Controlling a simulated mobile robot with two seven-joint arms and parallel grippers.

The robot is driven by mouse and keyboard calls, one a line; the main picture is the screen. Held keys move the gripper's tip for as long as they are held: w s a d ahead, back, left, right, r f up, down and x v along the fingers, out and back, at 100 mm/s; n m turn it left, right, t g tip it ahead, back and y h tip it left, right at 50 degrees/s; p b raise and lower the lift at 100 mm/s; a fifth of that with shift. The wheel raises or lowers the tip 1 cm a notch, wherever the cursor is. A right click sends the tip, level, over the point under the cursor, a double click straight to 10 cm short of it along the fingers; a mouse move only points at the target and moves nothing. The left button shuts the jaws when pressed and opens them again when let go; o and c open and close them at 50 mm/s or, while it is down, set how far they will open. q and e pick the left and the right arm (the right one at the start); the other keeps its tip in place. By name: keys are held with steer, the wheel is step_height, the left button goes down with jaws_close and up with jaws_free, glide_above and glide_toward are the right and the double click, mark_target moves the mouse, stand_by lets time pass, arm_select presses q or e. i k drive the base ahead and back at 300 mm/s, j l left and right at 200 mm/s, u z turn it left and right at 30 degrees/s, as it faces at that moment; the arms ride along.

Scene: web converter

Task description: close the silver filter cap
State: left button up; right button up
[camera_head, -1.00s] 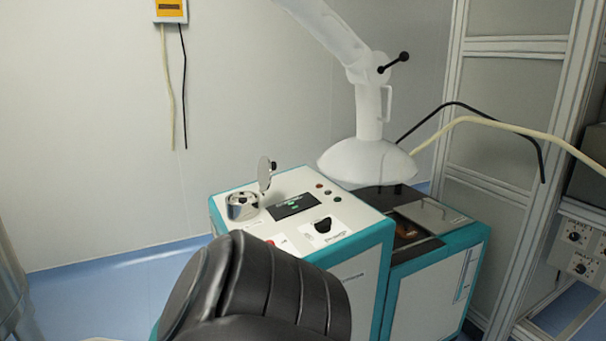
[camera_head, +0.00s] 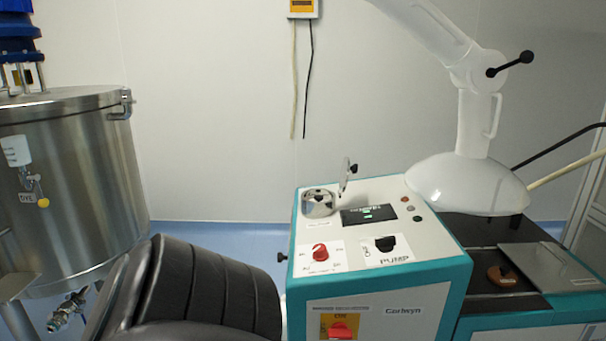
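The silver filter cap (camera_head: 345,177) stands open, tilted up on its hinge at the right side of the round silver filter housing (camera_head: 318,205). The housing sits at the back left of the white and teal machine's top panel (camera_head: 420,240). A small dark knob shows on the cap's upper right. Neither of my grippers is in view.
A black padded arm or seat shape (camera_head: 195,295) fills the lower left foreground. A white extraction hood (camera_head: 465,185) hangs over the machine's right side. A large steel tank (camera_head: 85,190) stands at left. The panel carries a red knob (camera_head: 320,252) and a display (camera_head: 368,214).

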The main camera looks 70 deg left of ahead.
mark_target(346, 168)
steer(key=i+u, duration=0.15)
steer(key=u, duration=0.3)
steer(key=i+l+u, duration=0.15)
steer(key=u, duration=0.3)
steer(key=i+l+u, duration=0.15)
steer(key=u, duration=0.25)
steer(key=i+l+u, duration=0.15)
steer(key=u, duration=0.25)
steer(key=i+l+u, duration=0.15)
steer(key=u, duration=0.2)
steer(key=i+l+u, duration=0.1)
steer(key=l+u, duration=0.15)
steer(key=u, duration=0.15)
steer(key=i+l+u, duration=0.15)
steer(key=l+u, duration=0.2)
steer(key=i+l, duration=0.05)
steer(key=l, duration=0.05)
